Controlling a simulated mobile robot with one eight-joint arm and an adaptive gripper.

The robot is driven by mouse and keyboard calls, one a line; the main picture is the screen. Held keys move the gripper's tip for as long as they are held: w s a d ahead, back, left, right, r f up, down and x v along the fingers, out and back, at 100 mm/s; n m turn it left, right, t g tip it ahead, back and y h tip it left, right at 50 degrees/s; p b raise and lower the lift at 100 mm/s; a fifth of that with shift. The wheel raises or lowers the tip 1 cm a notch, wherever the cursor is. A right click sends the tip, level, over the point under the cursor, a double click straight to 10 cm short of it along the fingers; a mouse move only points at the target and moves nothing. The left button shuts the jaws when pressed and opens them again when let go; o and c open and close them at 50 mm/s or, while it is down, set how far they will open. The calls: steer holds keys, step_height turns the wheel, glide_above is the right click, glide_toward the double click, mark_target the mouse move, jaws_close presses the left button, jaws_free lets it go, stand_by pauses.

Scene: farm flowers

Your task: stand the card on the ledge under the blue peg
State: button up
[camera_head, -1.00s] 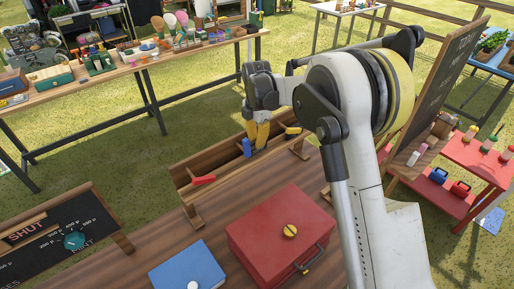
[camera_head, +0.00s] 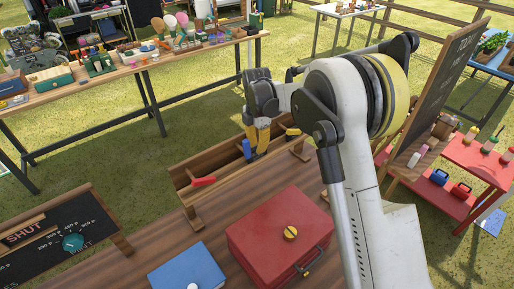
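A long wooden rack (camera_head: 182,178) stands on the brown table, with a red peg (camera_head: 203,181) at its left, a blue peg (camera_head: 246,148) in the middle and a yellow peg (camera_head: 293,132) at its right. My gripper (camera_head: 256,152) points down at the rack, close beside the blue peg on its right. Its yellow fingers are seen from behind and above. The fingertips are small here and partly lost against the rack, so I cannot tell whether they hold anything. I cannot make out the card or the ledge's surface below the blue peg.
A red case (camera_head: 270,232) and a blue box (camera_head: 190,270) lie on the table in front of the rack. A chalkboard with "SHUT" (camera_head: 60,240) is at the left. A tall dark board (camera_head: 432,95) stands to the right of my arm.

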step_height(320, 180, up, 11)
steer(key=p, duration=0.2)
steer(key=s+d+r+m+t, duration=0.2)
steer(key=s+d+r+m, duration=0.35)
steer(key=s+r, duration=0.2)
steer(key=s+d+r+m+t, duration=0.2)
steer(key=s+d+m, duration=0.1)
steer(key=s+m, duration=0.4)
steer(key=s+d+r+m+t, duration=0.1)
steer(key=s+d+r+m, duration=0.3)
steer(key=s, duration=0.6)
steer(key=s+d+f+m+t, duration=0.1)
steer(key=s+f+m+t, duration=0.1)
steer(key=s+f+m, duration=0.4)
steer(key=shift+s+d+f+m, duration=0.2)
steer(key=shift+s+f+m, duration=0.2)
steer(key=shift+s+m, duration=0.75)
steer(key=shift+w, duration=0.1)
steer(key=shift+c, duration=0.5)
